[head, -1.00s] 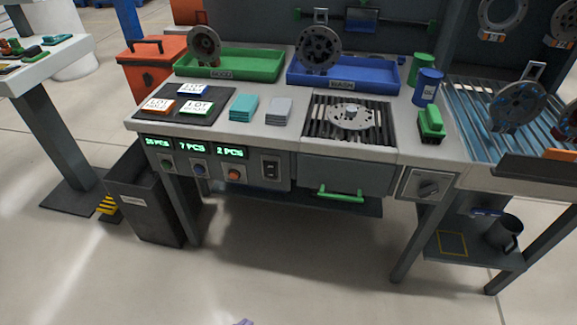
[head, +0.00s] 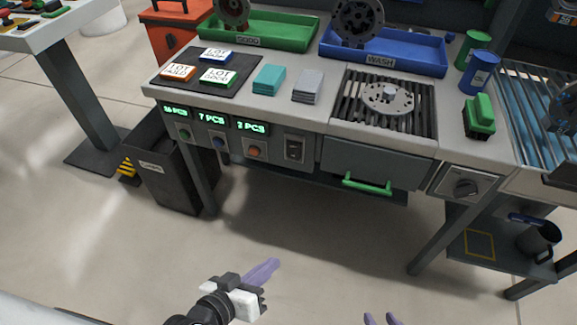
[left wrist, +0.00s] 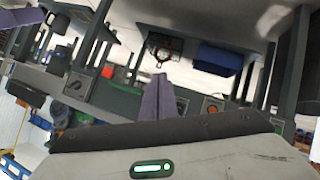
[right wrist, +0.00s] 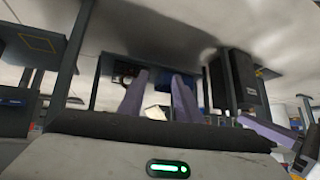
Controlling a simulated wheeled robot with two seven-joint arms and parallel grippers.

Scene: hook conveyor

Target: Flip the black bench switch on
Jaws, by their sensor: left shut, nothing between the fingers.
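The black bench switch (head: 294,150) is on the bench's front panel, right of the orange button (head: 254,152). Which way its rocker is set is too small to tell. My left gripper (head: 274,264) is shut and empty, with purple fingers, below and in front of the panel and clear of the switch. In the left wrist view its closed fingers (left wrist: 158,80) point at the panel, and they may partly cover the switch. My right gripper (head: 381,320) shows only its fingertips at the bottom edge. In the right wrist view its fingers (right wrist: 158,85) are apart and empty.
A green drawer handle (head: 367,184) sticks out right of the switch, and a rotary knob (head: 465,188) is further right. A dark bin (head: 165,180) stands under the bench's left end. The floor before the bench is clear.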

